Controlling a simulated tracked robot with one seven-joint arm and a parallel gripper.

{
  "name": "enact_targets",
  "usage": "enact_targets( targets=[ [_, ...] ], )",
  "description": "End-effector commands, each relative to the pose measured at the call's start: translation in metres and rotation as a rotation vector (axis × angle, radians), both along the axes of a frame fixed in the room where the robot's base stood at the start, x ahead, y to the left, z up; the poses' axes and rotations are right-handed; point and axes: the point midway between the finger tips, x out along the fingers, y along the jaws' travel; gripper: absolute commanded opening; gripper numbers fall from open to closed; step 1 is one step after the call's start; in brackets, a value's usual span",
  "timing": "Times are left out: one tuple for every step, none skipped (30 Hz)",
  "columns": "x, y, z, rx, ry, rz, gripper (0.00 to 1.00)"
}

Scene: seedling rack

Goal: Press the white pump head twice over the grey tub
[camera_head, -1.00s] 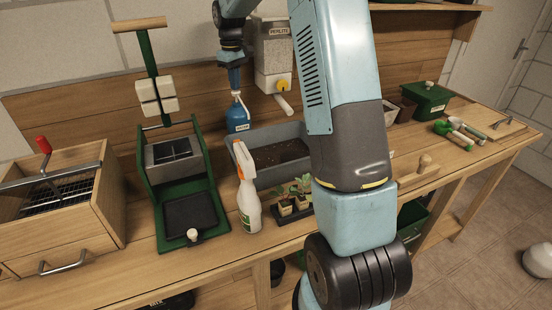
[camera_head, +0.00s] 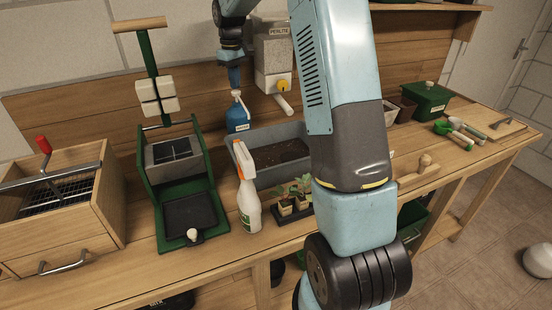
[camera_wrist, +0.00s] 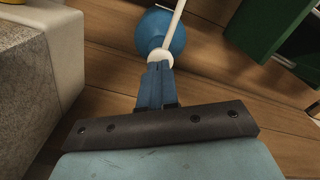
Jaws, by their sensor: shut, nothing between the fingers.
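The blue pump bottle (camera_head: 238,118) stands upright on the bench at the back, by the left end of the grey tub (camera_head: 232,140). Its white pump head (camera_head: 237,94) is right below my gripper (camera_head: 235,88). In the wrist view my gripper (camera_wrist: 158,66) is shut, with its fingertips over the white pump head (camera_wrist: 161,57); they appear to touch it. The white spout (camera_wrist: 178,16) points away past the blue bottle (camera_wrist: 160,30). The grey tub holds dark soil; my arm hides its right part.
A perlite dispenser (camera_head: 274,55) hangs on the wall just right of my gripper. A white spray bottle (camera_head: 248,205) and seedlings in a black tray (camera_head: 282,217) stand in front of the tub. A green press (camera_head: 180,185) is at left.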

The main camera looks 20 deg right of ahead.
Motion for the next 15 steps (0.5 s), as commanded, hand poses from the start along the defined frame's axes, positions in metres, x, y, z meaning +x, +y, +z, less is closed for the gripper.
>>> enact_targets(
  targets=[
    [0.000, 0.000, -0.002, 0.000, 0.000, 0.000, 0.00],
    [0.000, 0.000, -0.002, 0.000, 0.000, 0.000, 0.00],
    [0.000, 0.000, -0.004, 0.000, 0.000, 0.000, 0.00],
    [0.000, 0.000, -0.004, 0.000, 0.000, 0.000, 0.00],
    [0.000, 0.000, -0.005, 0.000, 0.001, 0.000, 0.00],
    [0.000, 0.000, -0.006, 0.000, 0.001, 0.000, 0.00],
    [0.000, 0.000, -0.007, 0.000, 0.001, 0.000, 0.00],
    [0.000, 0.000, -0.008, 0.000, 0.001, 0.000, 0.00],
    [0.000, 0.000, -0.009, 0.000, 0.001, 0.000, 0.00],
    [0.000, 0.000, -0.010, 0.000, 0.001, 0.000, 0.00],
    [0.000, 0.000, -0.011, 0.000, 0.001, 0.000, 0.00],
    [0.000, 0.000, -0.012, 0.000, 0.001, 0.000, 0.00],
    [0.000, 0.000, -0.013, 0.000, 0.001, 0.000, 0.00],
    [0.000, 0.000, -0.014, 0.000, 0.001, 0.000, 0.00],
    [0.000, 0.000, -0.015, 0.000, 0.001, 0.000, 0.00]
  ],
)
